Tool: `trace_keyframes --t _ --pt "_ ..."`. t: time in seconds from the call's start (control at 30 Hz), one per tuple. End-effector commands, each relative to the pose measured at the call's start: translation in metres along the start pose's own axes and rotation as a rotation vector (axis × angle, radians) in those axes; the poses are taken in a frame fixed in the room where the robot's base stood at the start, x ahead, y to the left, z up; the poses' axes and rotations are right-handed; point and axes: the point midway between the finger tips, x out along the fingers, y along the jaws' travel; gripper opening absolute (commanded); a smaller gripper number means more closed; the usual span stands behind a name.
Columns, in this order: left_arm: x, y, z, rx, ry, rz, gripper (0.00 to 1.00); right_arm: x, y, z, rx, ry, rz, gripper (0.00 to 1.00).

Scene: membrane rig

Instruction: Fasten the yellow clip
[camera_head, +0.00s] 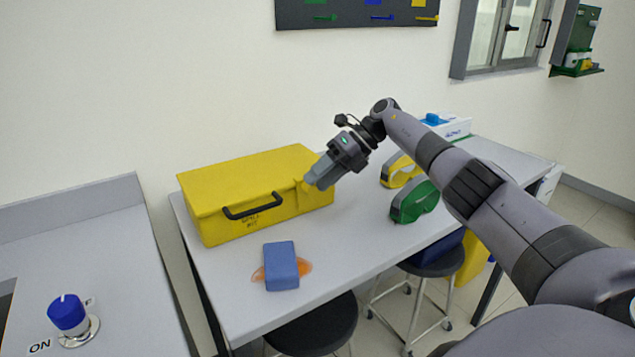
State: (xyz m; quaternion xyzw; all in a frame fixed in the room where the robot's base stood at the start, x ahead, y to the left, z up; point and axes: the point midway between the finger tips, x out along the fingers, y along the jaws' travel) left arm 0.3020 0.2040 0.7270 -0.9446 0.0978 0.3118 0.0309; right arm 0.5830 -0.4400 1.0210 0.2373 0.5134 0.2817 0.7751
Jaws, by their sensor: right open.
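A yellow case (220,190) with a black handle (252,207) stands on the white table, its lid down. A small yellow clip (305,186) shows on the case's front near the right end, partly hidden by my right gripper. My right gripper (313,181) reaches in from the right, open, with its fingertips at or very close to this clip. I cannot tell whether they touch it. Any clip at the left end of the case is not clear. My left gripper is not in view.
A blue sponge (281,265) lies on an orange spill (305,267) in front of the case. Green goggles (414,202) and yellow goggles (400,171) lie right of it. Stools (315,325) stand below the table's front edge. A blue knob (67,312) is on the left counter.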

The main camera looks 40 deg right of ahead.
Motion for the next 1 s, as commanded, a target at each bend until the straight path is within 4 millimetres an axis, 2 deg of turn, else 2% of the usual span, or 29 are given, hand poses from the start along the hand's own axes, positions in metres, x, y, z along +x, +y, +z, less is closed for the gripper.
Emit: trace_keyframes --t 0.03,0.3,0.47,1.0 --pt "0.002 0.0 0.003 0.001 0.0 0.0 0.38 -0.018 0.0 0.006 -0.006 -0.036 -0.007 0.55" --pt "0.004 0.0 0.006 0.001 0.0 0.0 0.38 -0.054 0.002 0.001 -0.003 -0.014 -0.001 0.55" --pt "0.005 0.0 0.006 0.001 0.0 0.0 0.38 -0.06 0.003 -0.001 -0.001 -0.007 0.0 0.55" --pt "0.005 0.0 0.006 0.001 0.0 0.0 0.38 -0.059 0.003 -0.001 0.0 -0.004 0.0 0.55"
